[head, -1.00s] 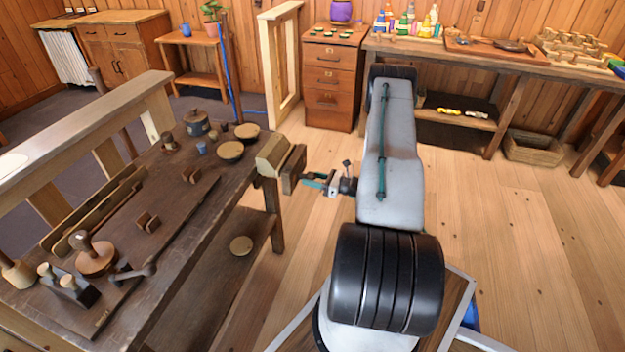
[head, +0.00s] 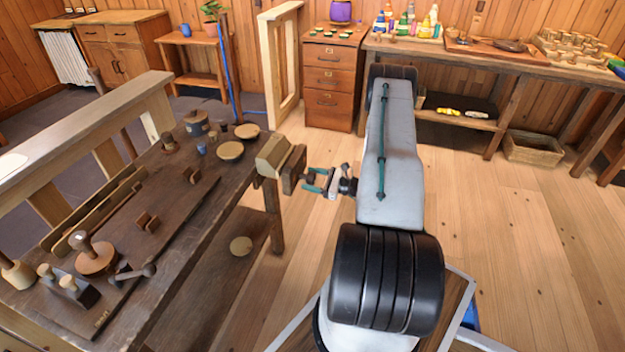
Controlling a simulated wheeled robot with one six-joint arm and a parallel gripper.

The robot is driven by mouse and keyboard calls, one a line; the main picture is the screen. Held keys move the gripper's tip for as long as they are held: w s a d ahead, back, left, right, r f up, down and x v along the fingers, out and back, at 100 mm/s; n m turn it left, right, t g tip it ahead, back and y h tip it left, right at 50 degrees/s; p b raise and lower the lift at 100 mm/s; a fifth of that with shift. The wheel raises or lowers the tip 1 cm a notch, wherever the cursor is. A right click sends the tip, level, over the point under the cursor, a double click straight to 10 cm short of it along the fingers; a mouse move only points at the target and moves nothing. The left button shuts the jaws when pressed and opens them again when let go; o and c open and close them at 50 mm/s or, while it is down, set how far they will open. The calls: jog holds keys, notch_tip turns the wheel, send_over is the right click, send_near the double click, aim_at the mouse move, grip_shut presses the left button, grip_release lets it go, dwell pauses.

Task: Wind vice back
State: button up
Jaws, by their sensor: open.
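The wooden vice (head: 270,158) is fixed at the right end of the dark workbench (head: 172,232). Its outer jaw block (head: 293,170) stands to the right of the inner part, with a narrow gap between them. No handle of the vice can be made out clearly. My gripper (head: 308,180), with teal fingers, is open and points left at the outer jaw block. The fingertips are very close to the block's right face. I cannot tell whether they touch it.
On the bench are bowls (head: 231,150), a mallet-like tool (head: 96,256), a dark block with knobs (head: 68,287) and long wooden strips. A drawer cabinet (head: 328,85) and a side table with bottles stand behind. The floor right of my arm is clear.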

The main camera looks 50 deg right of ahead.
jog(key=v, duration=0.7)
jog(key=shift+s+d, duration=0.15)
jog(key=shift+s, duration=0.2)
jog(key=shift+f, duration=0.1)
